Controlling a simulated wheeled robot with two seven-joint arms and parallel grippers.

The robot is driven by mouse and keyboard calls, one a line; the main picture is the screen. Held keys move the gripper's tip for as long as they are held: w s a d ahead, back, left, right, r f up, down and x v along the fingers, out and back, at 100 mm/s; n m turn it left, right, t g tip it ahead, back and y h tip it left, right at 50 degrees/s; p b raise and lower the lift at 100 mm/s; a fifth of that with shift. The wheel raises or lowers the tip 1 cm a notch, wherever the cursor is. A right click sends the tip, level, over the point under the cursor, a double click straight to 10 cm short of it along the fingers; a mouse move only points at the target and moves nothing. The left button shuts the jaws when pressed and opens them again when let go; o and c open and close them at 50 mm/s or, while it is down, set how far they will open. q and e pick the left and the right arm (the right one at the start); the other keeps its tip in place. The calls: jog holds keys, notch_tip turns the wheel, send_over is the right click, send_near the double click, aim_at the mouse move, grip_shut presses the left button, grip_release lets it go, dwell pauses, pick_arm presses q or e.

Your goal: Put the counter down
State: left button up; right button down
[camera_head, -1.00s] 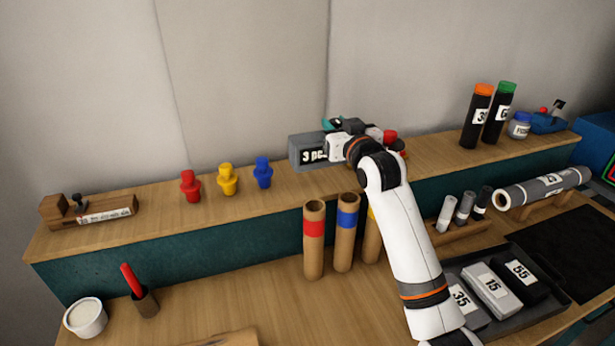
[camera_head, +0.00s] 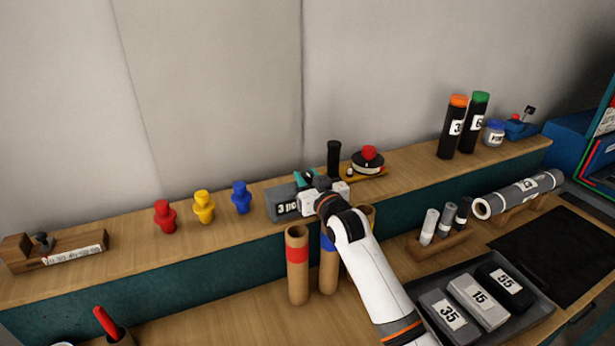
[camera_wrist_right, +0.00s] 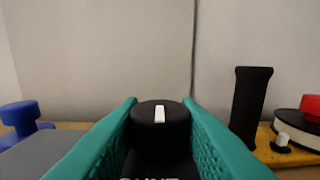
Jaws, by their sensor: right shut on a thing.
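The counter (camera_wrist_right: 160,118) is a black piece with a round black top and a white mark, with partly cut-off white lettering below. My right gripper (camera_wrist_right: 160,104) is shut on it, one teal finger on each side. In the head view my right gripper (camera_head: 306,181) is at the wooden shelf, just right of and behind a grey box with a "3 pc" label (camera_head: 284,206). The counter is mostly hidden there by the gripper, and I cannot tell whether its base touches the shelf. My left gripper is out of view.
Right of the gripper, a yellow board (camera_head: 366,173) carries a black post (camera_head: 334,158) and a red-knobbed dial (camera_head: 368,158). Red (camera_head: 165,217), yellow (camera_head: 203,207) and blue (camera_head: 241,197) pegs stand left of the grey box. Cardboard tubes (camera_head: 297,270) stand below the shelf.

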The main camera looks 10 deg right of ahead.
jog(key=shift+r, duration=0.15)
jog(key=c, duration=1.1)
grip_release()
jog(key=shift+f, duration=0.2)
jog(key=shift+s+r, duration=0.1)
jog(key=s, duration=0.4)
jog(key=s+d+b, duration=0.1)
jog(key=s, duration=0.2)
jog(key=s+d, duration=0.1)
jog(key=s, duration=0.3)
jog(key=shift+s+d+b, duration=0.15)
jog(key=shift+s+b, duration=0.15)
jog(key=shift+b, duration=0.05)
